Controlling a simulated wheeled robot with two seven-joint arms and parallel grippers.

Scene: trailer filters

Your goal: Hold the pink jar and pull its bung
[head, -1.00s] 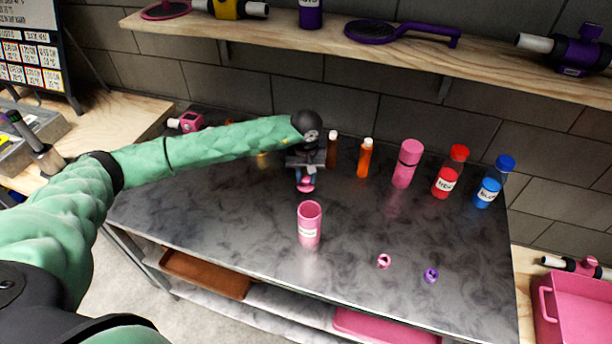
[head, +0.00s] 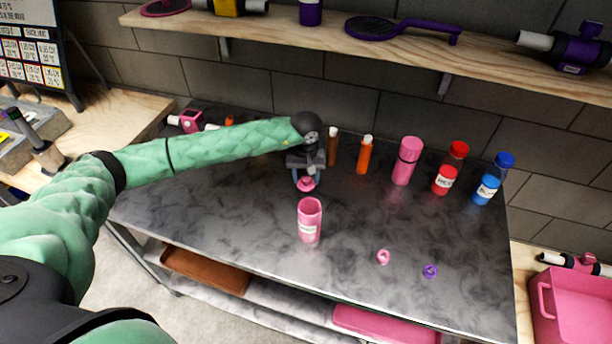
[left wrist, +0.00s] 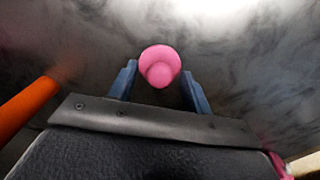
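The pink jar (head: 309,226) stands upright on the dark marbled table, with a white label. Its top looks open, with no bung in it. A pink bung (head: 306,184) is just behind the jar, at the fingers of my left gripper (head: 306,174). In the left wrist view the bung (left wrist: 160,62) shows end-on, its round knob towards the camera, between the two blue fingertips of my left gripper (left wrist: 159,78). Narrow gaps show on both sides, so the fingers look open around it. Whether the bung touches the table is unclear. My right gripper is out of view.
A brown tube (head: 332,148), an orange tube (head: 364,156), a pink bottle (head: 406,162), a red jar (head: 442,184) and a blue jar (head: 486,190) stand behind right. Small pink (head: 383,257) and purple (head: 430,271) pieces lie at front right. A shelf (head: 410,52) runs above.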

